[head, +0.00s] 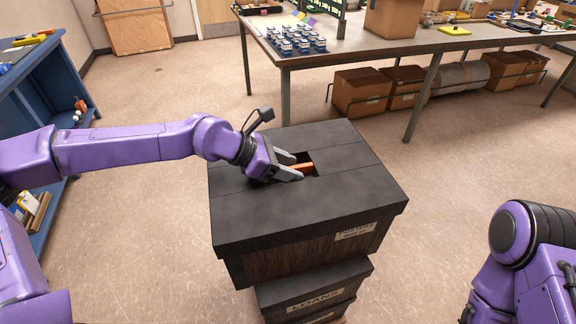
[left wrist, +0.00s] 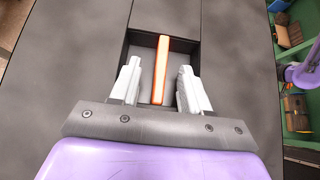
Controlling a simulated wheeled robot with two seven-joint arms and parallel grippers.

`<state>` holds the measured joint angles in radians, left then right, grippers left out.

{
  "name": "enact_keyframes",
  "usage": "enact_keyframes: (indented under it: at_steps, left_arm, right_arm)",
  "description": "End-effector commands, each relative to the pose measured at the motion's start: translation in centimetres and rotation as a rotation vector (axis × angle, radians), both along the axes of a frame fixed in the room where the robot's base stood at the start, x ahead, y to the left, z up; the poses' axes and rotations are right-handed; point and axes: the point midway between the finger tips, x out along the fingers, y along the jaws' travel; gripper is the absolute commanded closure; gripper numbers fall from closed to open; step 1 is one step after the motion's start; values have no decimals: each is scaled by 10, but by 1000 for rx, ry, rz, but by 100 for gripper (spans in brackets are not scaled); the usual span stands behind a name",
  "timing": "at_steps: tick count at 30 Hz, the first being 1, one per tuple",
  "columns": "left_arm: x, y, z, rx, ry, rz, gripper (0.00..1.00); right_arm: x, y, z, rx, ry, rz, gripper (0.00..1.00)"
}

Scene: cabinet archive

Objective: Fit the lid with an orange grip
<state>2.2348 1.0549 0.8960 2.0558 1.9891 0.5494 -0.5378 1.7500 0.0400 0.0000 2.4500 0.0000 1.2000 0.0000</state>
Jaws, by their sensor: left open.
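A dark lid (head: 350,190) lies on top of a dark wooden box (head: 300,255). An orange grip (head: 303,167) sits in a rectangular recess near the middle of the lid; in the left wrist view the orange grip (left wrist: 161,70) runs as a bar along the recess. My left gripper (head: 294,166) is at the recess with its jaws open. In the left wrist view the two pale fingers of the left gripper (left wrist: 157,88) are on either side of the orange bar, with gaps between. My right gripper does not show; only part of my right arm is at the right edge.
The box stands on a stack of dark labelled boxes (head: 315,290). A long workbench (head: 400,45) with small items stands behind, with cardboard boxes (head: 360,90) below. A blue shelf (head: 45,80) is at the left. Floor around the stack is clear.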

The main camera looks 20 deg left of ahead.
Motion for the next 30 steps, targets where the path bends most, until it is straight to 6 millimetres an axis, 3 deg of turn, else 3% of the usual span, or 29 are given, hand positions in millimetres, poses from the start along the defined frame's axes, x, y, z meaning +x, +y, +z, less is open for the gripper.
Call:
enact_keyframes:
  at_steps: [5,24,30]
  left_arm:
    - [-1,1,1,0,2,0,54]
    - [-18,32,31,-2,1,1,54]
    - [-20,34,31,0,0,0,54]
  right_arm:
    - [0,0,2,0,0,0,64]
    - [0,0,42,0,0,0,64]
    - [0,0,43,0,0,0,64]
